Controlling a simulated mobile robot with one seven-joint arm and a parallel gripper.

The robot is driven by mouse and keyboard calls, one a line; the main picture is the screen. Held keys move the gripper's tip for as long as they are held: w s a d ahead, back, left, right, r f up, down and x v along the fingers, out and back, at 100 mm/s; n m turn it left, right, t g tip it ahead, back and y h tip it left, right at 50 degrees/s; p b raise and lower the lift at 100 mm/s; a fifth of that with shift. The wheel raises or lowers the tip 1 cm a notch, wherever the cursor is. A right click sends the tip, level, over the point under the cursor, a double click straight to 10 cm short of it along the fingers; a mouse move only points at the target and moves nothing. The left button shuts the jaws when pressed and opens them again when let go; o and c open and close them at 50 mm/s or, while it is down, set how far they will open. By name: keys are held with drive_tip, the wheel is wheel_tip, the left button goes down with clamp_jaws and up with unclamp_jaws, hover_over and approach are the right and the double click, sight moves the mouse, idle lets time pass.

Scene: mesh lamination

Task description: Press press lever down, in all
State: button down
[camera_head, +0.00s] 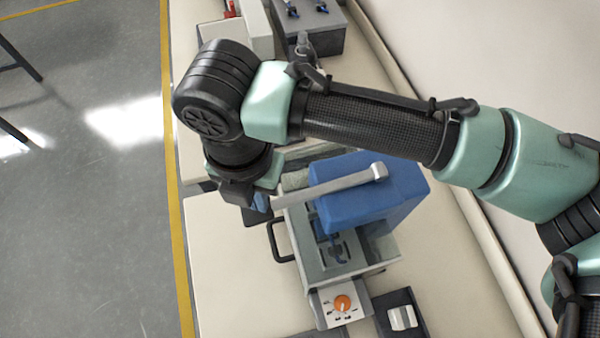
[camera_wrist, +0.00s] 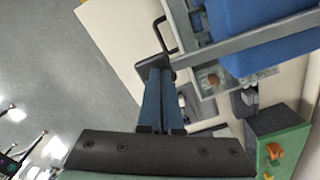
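The press lever (camera_head: 325,190) is a long grey bar running leftward from a pivot on the blue press (camera_head: 345,190), dropping slightly in the picture. In the wrist view, the lever (camera_wrist: 240,43) ends in a dark block (camera_wrist: 152,66). My gripper (camera_head: 259,203) is at this free end. In the wrist view, its blue fingers (camera_wrist: 157,82) lie close together with their tips at the dark block. The fingers look shut, with the block beyond them rather than between them. I cannot tell whether they touch it.
An orange dial (camera_head: 342,303) sits on a panel at the press's front. A black tray with a white block (camera_head: 402,317) stands to its right. A black loop handle (camera_head: 275,243) sticks out at the press's left. The bench (camera_head: 230,270) is clear at the left front.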

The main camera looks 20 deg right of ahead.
wheel_tip(320, 180, up, 13)
drive_tip(key=p, duration=1)
drive_tip(key=shift+f+p, duration=0.15)
drive_tip(key=shift+p, duration=0.15)
idle(0.5)
